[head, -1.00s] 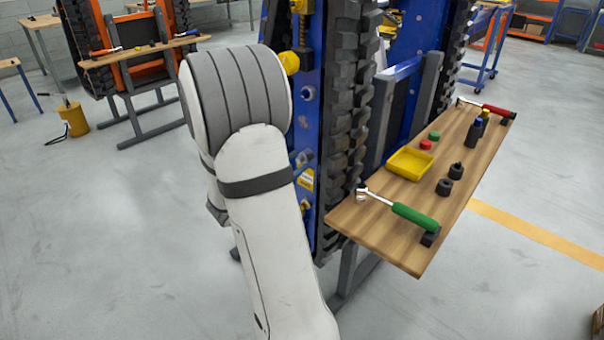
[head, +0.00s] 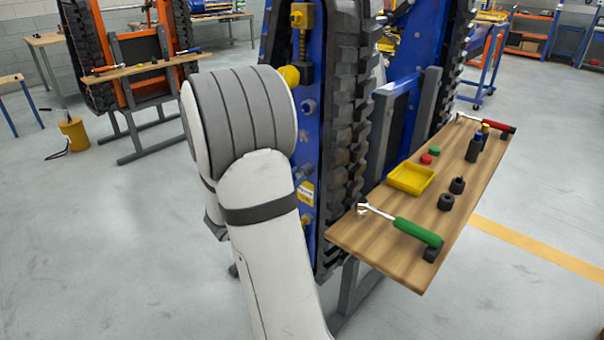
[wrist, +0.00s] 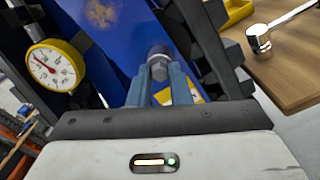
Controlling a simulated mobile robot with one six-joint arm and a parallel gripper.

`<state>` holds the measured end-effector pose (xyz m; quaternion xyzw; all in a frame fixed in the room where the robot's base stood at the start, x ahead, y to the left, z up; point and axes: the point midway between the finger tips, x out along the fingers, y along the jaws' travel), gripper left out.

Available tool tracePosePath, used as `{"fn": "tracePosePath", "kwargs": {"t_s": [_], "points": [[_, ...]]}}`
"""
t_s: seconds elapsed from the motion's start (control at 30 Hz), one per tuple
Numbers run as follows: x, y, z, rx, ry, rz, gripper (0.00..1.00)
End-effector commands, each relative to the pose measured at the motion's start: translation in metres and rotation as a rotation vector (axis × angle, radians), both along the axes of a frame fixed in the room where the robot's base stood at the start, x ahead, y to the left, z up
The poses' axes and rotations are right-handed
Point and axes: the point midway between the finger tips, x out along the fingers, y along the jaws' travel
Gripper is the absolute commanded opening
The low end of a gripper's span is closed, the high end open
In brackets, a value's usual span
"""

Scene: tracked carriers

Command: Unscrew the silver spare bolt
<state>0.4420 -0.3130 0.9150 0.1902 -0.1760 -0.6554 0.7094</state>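A silver-grey hex bolt head (wrist: 158,68) with a darker round part behind it stands out from the blue frame (wrist: 110,30) in the wrist view. The two blue-grey fingers of my gripper (wrist: 159,80) reach to either side of this head. Whether they press on it or leave a small gap is not clear.
A yellow-rimmed gauge (wrist: 55,66) is left of the fingers. Black track links (head: 345,150) run close on the right. A wooden shelf (head: 385,255) holds a green-handled ratchet (head: 417,232), yellow tray (head: 411,178), sockets and a red-handled tool. Floor left is open.

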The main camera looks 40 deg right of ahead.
Motion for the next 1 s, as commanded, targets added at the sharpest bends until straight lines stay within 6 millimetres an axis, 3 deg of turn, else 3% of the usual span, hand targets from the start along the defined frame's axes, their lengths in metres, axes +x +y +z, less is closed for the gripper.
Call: {"fn": "tracePosePath", "kwargs": {"t_s": [0.13, 0.4, 1.0], "points": [[0.0, 0.0, -0.0002, 0.0, 0.001, 0.0, 0.0], [0.0001, -0.0001, 0.0027, -0.002, 0.042, 0.0, 0.0], [-0.0004, 0.0, 0.0047, -0.061, 0.795, 0.0, 0.0]]}}
